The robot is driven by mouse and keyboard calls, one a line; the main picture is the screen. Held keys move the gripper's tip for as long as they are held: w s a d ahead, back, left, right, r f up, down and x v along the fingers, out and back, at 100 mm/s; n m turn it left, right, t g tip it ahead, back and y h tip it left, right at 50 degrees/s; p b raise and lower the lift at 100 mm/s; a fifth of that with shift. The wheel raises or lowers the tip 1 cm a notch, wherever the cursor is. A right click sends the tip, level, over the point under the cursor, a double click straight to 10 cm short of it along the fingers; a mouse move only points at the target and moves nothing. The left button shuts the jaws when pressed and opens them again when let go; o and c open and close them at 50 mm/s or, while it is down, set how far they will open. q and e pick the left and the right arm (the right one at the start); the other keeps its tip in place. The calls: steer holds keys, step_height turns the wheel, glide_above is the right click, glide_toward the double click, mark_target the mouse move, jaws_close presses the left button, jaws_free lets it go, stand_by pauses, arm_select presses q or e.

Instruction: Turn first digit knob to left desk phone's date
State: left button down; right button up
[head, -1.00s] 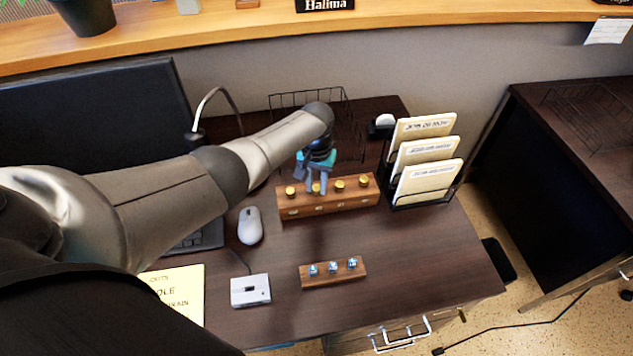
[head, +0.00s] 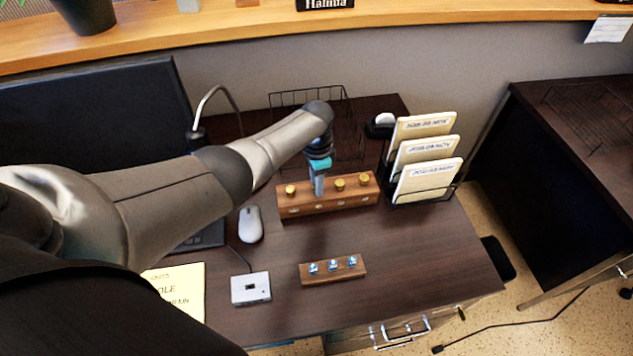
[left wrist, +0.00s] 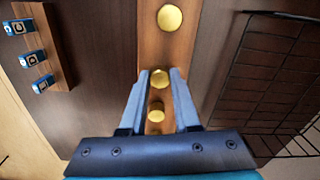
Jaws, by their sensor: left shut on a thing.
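A long wooden block (head: 300,207) stands on the dark desk with a row of gold knobs on top and small pale digit windows on its front, too small to read. My left gripper (head: 318,190) is over the block, pointing down, and is shut on the second gold knob from the left, which shows between the fingertips in the left wrist view (left wrist: 160,78). The first knob (head: 291,190) is free just left of the gripper. The third knob (head: 339,184) and the fourth knob (head: 364,178) are free to its right. My right gripper is not in view. No desk phone is clearly identifiable.
A smaller wooden block (head: 333,272) with blue lettered pieces sits in front. A grey box (head: 250,288), a mouse (head: 250,224) and a yellow note (head: 183,290) lie to the left. A file rack (head: 424,200) stands right, with a wire basket (left wrist: 262,80) behind.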

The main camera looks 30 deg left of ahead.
arm_select(q)
steer(key=shift+m, duration=1)
steer(key=shift+w, duration=0.1)
steer(key=c, duration=0.6)
jaws_free()
steer(key=shift+c, duration=0.2)
steer(key=shift+r, duration=0.1)
